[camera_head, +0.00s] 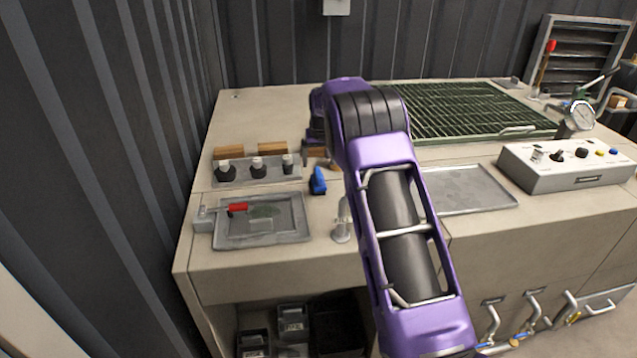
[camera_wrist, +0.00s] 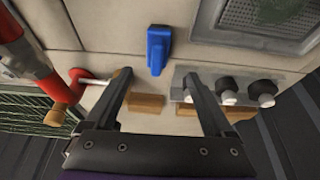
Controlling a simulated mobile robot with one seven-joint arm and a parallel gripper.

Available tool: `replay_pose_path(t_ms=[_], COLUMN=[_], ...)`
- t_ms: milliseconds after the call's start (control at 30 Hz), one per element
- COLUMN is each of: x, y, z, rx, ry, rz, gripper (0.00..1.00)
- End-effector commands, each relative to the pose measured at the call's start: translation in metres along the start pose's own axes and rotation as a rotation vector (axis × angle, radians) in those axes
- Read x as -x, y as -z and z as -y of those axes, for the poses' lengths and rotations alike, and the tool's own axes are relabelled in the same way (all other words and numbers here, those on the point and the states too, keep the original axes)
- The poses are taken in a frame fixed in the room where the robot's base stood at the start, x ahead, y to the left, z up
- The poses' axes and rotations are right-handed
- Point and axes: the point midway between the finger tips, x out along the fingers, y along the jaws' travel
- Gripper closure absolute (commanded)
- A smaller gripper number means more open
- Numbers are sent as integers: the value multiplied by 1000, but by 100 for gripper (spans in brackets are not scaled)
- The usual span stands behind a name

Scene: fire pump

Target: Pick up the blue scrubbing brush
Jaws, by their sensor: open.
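The blue scrubbing brush (camera_head: 318,181) lies on the beige worktop, left of my purple arm in the head view. In the wrist view the brush (camera_wrist: 158,50) is at the top middle, beyond the fingertips. My gripper (camera_wrist: 158,76) is open and empty, its two dark fingers spread apart. The brush lies roughly in line with the gap between them, and the fingers do not touch it. In the head view my gripper is mostly hidden behind my arm.
A rack with several dark bottles (camera_head: 257,169) stands left of the brush, with wooden blocks (camera_head: 271,148) behind it. A grey tray (camera_head: 290,235) with a red-handled tool (camera_head: 237,207) is in front. A green grate (camera_head: 470,108) and control box (camera_head: 570,168) are right. A red pipe-like object (camera_wrist: 25,55) shows at the wrist view's left.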

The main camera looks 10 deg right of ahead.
Motion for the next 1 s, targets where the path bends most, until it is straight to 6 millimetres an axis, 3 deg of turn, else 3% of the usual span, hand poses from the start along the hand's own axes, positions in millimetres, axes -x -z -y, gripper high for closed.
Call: replay_pose_path(t_ms=[100, 200, 467, 800, 1000], x=[-25, -36, -52, -92, -96], y=[0, 0, 0, 3, 3], z=[-1, -1, -2, -6, -6], rx=[1, 1, 1, 1, 1], ry=[-1, -1, -1, -2, -2], rz=[0, -1, 0, -1, -1], gripper=[12, 12, 12, 12, 12])
